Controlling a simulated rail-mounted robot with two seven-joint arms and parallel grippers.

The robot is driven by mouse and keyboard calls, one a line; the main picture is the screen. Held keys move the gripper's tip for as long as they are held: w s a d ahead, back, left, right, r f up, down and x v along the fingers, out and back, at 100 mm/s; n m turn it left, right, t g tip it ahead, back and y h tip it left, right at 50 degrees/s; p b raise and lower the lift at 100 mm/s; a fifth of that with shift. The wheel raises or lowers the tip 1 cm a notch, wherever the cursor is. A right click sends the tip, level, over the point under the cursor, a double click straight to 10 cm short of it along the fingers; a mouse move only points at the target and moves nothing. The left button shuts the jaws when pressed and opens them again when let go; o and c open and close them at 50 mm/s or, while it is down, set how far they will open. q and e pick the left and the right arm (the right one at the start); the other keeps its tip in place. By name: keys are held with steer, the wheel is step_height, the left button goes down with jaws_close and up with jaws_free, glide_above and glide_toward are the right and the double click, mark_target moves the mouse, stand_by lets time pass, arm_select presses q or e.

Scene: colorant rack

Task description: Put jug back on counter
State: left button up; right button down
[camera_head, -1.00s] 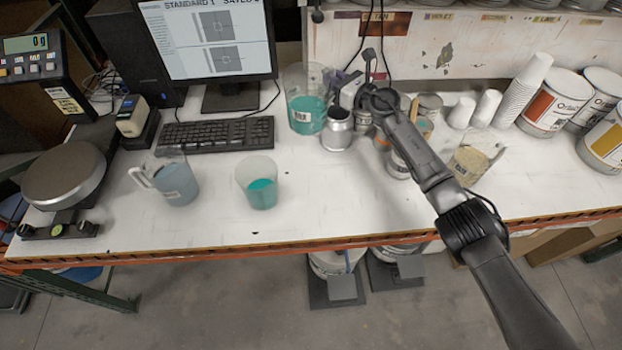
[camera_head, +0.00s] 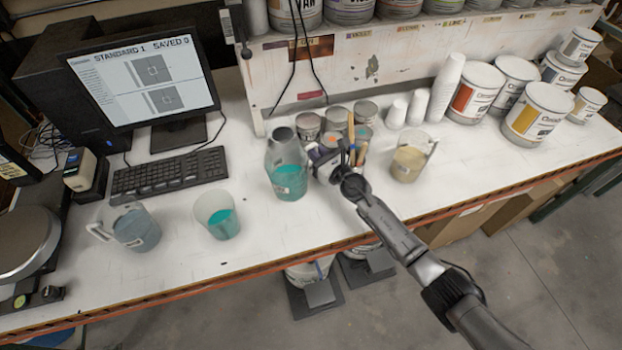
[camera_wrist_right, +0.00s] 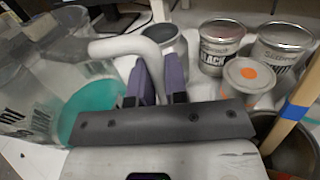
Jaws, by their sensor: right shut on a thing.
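The clear jug with teal liquid (camera_head: 289,182) is at the middle of the white counter (camera_head: 262,235), upright or nearly so. My right gripper (camera_head: 322,162) is at the jug's right side. In the right wrist view its fingers (camera_wrist_right: 162,82) are shut on the jug's pale handle (camera_wrist_right: 125,45), with the teal liquid (camera_wrist_right: 92,108) to the left. I cannot tell whether the jug's base touches the counter. My left gripper is not in view.
A teal-filled cup (camera_head: 217,214) and a blue-grey jug (camera_head: 132,228) stand left; a beige jug (camera_head: 409,160) stands right. Several small cans (camera_head: 308,126) and brushes (camera_head: 352,138) are close to my gripper. Front counter is clear.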

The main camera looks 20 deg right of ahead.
mark_target(295, 169)
step_height(295, 169, down, 3)
steer(key=shift+b, duration=1)
steer(key=shift+w+f+b, duration=0.1)
steer(key=shift+f+b, duration=0.5)
steer(key=shift+f, duration=0.05)
step_height(295, 169, down, 3)
steer(key=shift+r+b, duration=0.1)
steer(key=shift+b, duration=1.15)
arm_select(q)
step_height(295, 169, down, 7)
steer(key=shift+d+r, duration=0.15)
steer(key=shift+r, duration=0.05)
arm_select(e)
steer(key=shift+r, duration=0.1)
steer(key=c, duration=1.6)
jaws_free()
steer(key=shift+f, duration=0.25)
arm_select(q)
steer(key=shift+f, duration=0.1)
arm_select(e)
steer(key=o, duration=0.5)
